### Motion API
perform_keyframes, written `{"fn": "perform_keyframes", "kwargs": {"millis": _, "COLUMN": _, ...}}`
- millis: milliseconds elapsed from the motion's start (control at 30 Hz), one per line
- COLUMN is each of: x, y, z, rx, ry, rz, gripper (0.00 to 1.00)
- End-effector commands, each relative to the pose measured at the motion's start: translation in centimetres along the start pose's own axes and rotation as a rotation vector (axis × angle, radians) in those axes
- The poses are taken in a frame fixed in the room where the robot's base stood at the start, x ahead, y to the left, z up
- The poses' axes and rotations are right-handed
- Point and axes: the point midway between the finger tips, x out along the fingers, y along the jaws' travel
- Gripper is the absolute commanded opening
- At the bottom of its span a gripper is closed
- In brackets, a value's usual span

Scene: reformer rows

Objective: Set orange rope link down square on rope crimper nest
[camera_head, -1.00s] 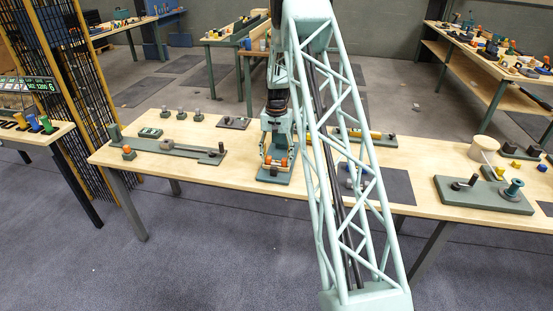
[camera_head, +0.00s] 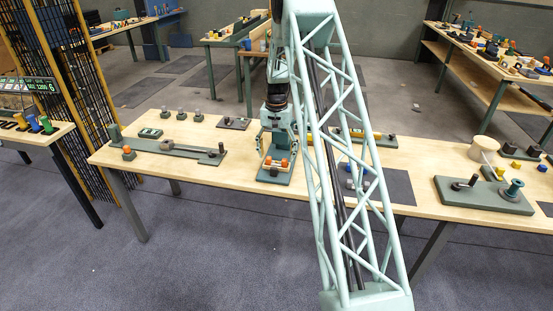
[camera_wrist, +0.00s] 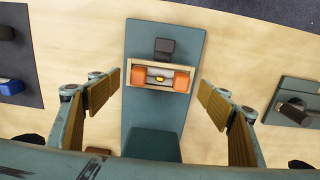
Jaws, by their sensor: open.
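The orange rope link (camera_wrist: 160,78) lies in the wooden-edged nest of the rope crimper (camera_wrist: 140,115). It has two orange ends and a grey middle with a small yellow spot, and looks square to the nest in the wrist view. In the head view the link (camera_head: 275,163) sits on the crimper's green base (camera_head: 272,179). My gripper (camera_wrist: 170,97) is open, its two wooden-faced fingers well apart on either side of the crimper base. The fingers are apart from the link. In the head view my gripper (camera_head: 275,143) is just above and behind the link.
A dark block (camera_wrist: 164,48) stands on the crimper base beside the nest. A fixture with a dark knob (camera_wrist: 295,112) lies at the right in the wrist view, and a dark mat (camera_wrist: 25,60) at the left.

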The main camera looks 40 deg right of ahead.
Motion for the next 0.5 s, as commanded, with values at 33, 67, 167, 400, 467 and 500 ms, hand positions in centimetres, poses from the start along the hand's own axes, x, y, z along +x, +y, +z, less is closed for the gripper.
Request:
{"fn": "perform_keyframes", "kwargs": {"millis": 33, "x": -0.7, "y": 0.0, "z": -0.1, "rx": 0.0, "ry": 0.002, "rz": -0.001, "gripper": 0.72}}
{"fn": "perform_keyframes", "kwargs": {"millis": 67, "x": -1.1, "y": 0.0, "z": -0.1, "rx": 0.0, "ry": 0.001, "rz": 0.0, "gripper": 0.72}}
{"fn": "perform_keyframes", "kwargs": {"millis": 167, "x": -2.6, "y": 0.0, "z": -0.1, "rx": 0.0, "ry": 0.002, "rz": -0.001, "gripper": 0.72}}
{"fn": "perform_keyframes", "kwargs": {"millis": 400, "x": -6.1, "y": 0.0, "z": 0.0, "rx": 0.0, "ry": 0.001, "rz": 0.0, "gripper": 0.72}}
{"fn": "perform_keyframes", "kwargs": {"millis": 467, "x": -6.9, "y": 0.0, "z": 0.0, "rx": 0.0, "ry": 0.001, "rz": 0.0, "gripper": 0.72}}
{"fn": "perform_keyframes", "kwargs": {"millis": 500, "x": -7.3, "y": 0.0, "z": -0.1, "rx": 0.0, "ry": 0.001, "rz": -0.001, "gripper": 0.72}}
